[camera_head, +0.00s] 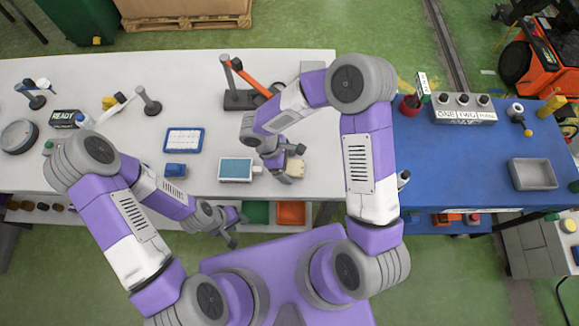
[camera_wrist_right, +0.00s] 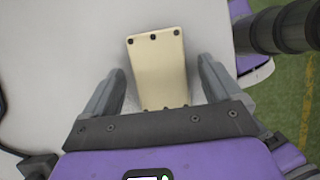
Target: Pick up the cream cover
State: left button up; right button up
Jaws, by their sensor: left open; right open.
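The cream cover (camera_wrist_right: 158,68) is a flat rectangular plate with dark screws along its ends. In the right wrist view it lies between the two fingers of my right gripper (camera_wrist_right: 160,88), with a gap on each side. In the head view the cover (camera_head: 296,168) shows only in part beside my right gripper (camera_head: 288,172), near the front edge of the white table. My right gripper is open around the cover. My left gripper (camera_head: 233,232) is open and empty, low in front of the white table's front edge.
The white table (camera_head: 60,80) holds a screen device (camera_head: 236,169), a blue-framed board (camera_head: 184,140), a blue block (camera_head: 175,170) and an orange-armed stand (camera_head: 240,98). A blue table (camera_head: 450,160) with a grey tray (camera_head: 532,174) stands at the right. Orange and green bins (camera_head: 291,214) sit below the white table.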

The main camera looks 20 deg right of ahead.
jog(key=shift+f, duration=0.1)
jog(key=c, duration=1.4)
jog(key=shift+o, duration=0.2)
jog(key=shift+r, duration=0.2)
